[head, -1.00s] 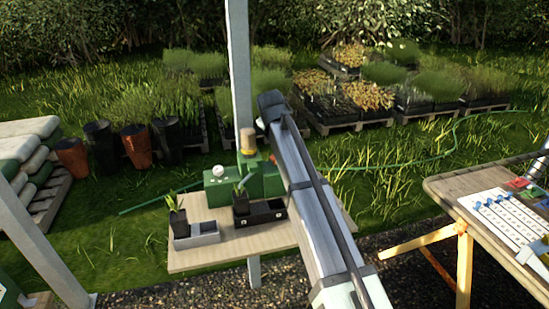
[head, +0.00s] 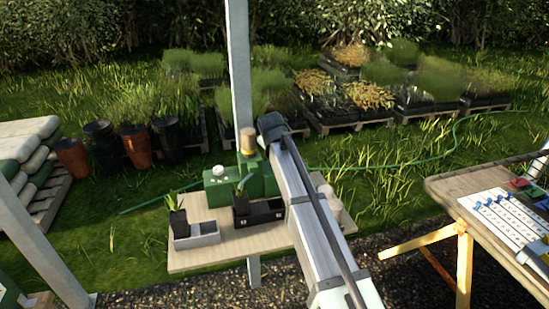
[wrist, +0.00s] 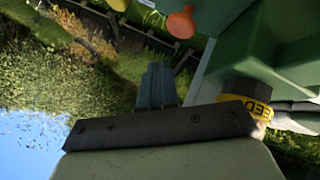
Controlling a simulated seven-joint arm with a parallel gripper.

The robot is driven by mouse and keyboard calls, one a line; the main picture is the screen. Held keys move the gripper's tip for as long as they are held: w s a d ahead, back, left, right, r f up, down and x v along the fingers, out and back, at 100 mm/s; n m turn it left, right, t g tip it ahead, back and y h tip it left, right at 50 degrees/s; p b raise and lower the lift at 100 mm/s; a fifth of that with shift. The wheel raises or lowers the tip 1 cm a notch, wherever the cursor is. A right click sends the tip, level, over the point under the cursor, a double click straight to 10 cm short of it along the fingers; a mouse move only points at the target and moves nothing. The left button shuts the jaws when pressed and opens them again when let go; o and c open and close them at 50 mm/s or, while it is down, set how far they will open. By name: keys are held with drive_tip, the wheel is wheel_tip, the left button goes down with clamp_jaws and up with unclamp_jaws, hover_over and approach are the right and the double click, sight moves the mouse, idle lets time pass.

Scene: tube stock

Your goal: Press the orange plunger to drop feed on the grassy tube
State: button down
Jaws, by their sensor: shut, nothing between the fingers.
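The orange plunger (wrist: 181,22) shows in the wrist view as a round knob beside the green feed dispenser (wrist: 230,55); my arm hides it in the head view. The dispenser (head: 225,190) stands on a small wooden table, with an amber hopper (head: 248,140) on top. My gripper (wrist: 158,68) is shut and empty, its fingertips apart from the knob. A dark tube with green leaves (head: 178,222) stands in a grey tray. Another dark tube (head: 240,202) stands in a black tray by the dispenser; its top is too small to make out.
A grey post (head: 239,70) rises behind the dispenser. Pale pots (head: 331,203) stand at the table's right, partly behind my arm. A wooden table with a white board (head: 505,215) is at far right. A yellow feed label (wrist: 255,108) lies close right of my gripper.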

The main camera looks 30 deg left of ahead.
drive_tip(key=shift+f, duration=1.2)
drive_tip(key=shift+f, duration=0.2)
idle(1.2)
drive_tip(key=shift+f, duration=0.25)
drive_tip(key=shift+f, duration=0.8)
idle(1.4)
drive_tip(key=shift+r, duration=1.25)
drive_tip(key=shift+r, duration=0.1)
drive_tip(key=shift+r, duration=2.4)
